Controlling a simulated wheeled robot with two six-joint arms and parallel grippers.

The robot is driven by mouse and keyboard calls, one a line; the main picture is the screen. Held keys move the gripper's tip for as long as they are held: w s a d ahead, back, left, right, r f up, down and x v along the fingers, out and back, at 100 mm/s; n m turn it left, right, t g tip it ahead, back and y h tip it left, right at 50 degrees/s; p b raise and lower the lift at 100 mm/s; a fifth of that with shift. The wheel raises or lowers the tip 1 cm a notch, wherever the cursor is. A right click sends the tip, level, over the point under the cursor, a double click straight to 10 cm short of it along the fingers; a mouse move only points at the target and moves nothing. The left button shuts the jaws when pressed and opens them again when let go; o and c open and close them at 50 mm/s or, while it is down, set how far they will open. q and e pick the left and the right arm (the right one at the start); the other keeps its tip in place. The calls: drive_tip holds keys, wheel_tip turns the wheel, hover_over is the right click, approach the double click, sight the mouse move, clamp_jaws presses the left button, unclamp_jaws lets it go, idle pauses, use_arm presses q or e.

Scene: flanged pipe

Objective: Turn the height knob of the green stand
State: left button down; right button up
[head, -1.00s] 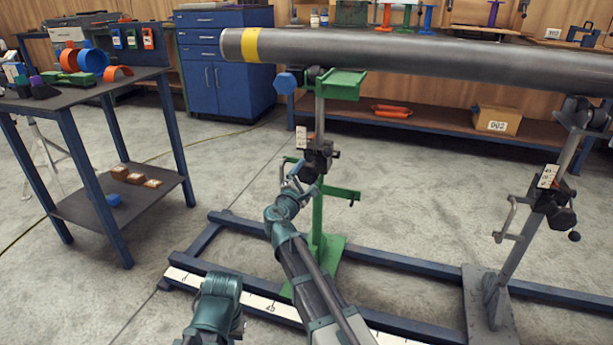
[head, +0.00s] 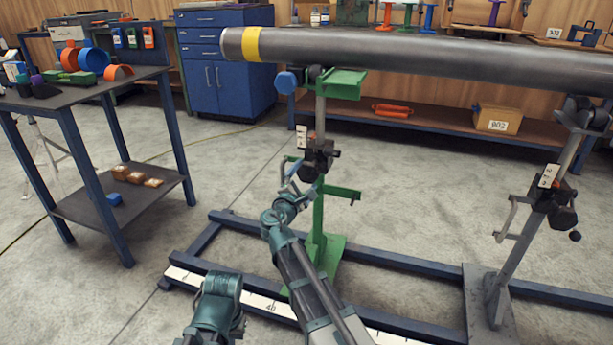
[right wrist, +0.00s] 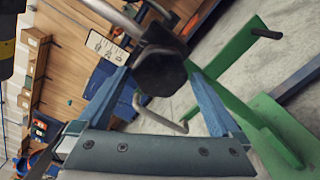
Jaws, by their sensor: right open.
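The green stand (head: 320,240) stands upright in the middle of the head view, under the left part of the grey pipe. Its dark knob (head: 309,174) sits at the clamp on the post, below a white scale label. In the right wrist view the knob (right wrist: 160,74) is black and faceted, between the tips of my two blue fingers. My right gripper (head: 298,178) is open at the knob; I cannot tell whether either finger touches it. The stand's green foot (right wrist: 275,125) shows at the right of the wrist view. My left gripper is out of view.
The grey pipe (head: 420,58) with a yellow band rests across the green stand and a grey stand (head: 515,240) at the right. A bent rod handle (right wrist: 160,120) passes below the knob. Blue floor rails (head: 400,262) run under both stands. A dark table (head: 85,90) stands left.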

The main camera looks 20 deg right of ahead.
sight(312, 168)
drive_tip(key=v, duration=1.2)
drive_tip(key=w+d+m, duration=0.1)
drive_tip(key=m, duration=0.6)
drive_tip(key=w+d+m, duration=0.1)
drive_tip(key=m, duration=0.6)
drive_tip(key=w+d+m, duration=0.1)
drive_tip(key=w+m, duration=0.1)
drive_tip(key=m, duration=0.5)
drive_tip(key=shift+f+m, duration=0.1)
drive_tip(key=shift+m, duration=0.3)
drive_tip(key=x, duration=1.3)
drive_tip(key=shift+w+d, duration=0.15)
drive_tip(key=shift+w, duration=0.15)
